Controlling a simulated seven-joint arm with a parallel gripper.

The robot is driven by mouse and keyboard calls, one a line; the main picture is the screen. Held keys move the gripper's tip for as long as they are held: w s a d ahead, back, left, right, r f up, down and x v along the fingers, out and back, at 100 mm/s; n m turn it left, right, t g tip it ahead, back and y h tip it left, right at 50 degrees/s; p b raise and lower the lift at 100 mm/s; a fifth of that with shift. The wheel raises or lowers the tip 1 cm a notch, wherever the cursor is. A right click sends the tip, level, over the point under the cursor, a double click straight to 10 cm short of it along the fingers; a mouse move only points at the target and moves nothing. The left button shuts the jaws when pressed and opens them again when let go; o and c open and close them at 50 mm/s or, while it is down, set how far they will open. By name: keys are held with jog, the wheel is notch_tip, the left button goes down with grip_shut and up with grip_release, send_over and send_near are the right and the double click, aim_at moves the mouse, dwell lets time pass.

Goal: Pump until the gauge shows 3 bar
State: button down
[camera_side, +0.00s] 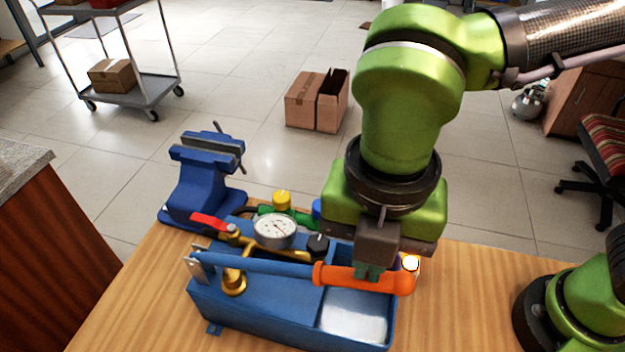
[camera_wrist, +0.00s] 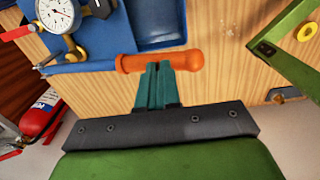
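The blue test pump (camera_side: 250,310) sits on the wooden bench. Its blue lever (camera_side: 270,264) lies nearly level across the tank and ends in an orange grip (camera_side: 345,276), also seen in the wrist view (camera_wrist: 130,63). My gripper (camera_side: 370,272) is over the grip; its teal fingers (camera_wrist: 160,68) are together side by side along the grip, with their tips at it. The grip is not between them, and whether they touch it is hard to tell. The round white gauge (camera_side: 273,230) also shows in the wrist view (camera_wrist: 56,14); its numbers are too small to read surely.
A red-handled valve (camera_side: 208,222) and a black knob (camera_side: 318,243) flank the gauge. A blue vise (camera_side: 203,175) stands behind the pump. A green arm-like part (camera_wrist: 288,45) is at the wrist view's right. Bare bench (camera_side: 470,300) lies right of the pump.

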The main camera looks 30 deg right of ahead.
jog(key=shift+s+d+f, duration=0.1)
jog(key=shift+d+f, duration=0.05)
jog(key=shift+f, duration=1)
jog(key=shift+s+d+f, duration=0.1)
jog(key=shift+f, duration=1.05)
jog(key=r, duration=0.6)
jog(key=w+a+r, duration=0.1)
jog(key=r, duration=0.2)
jog(key=shift+r, duration=0.25)
notch_tip(320, 180, up, 5)
jog(key=shift+a, duration=0.1)
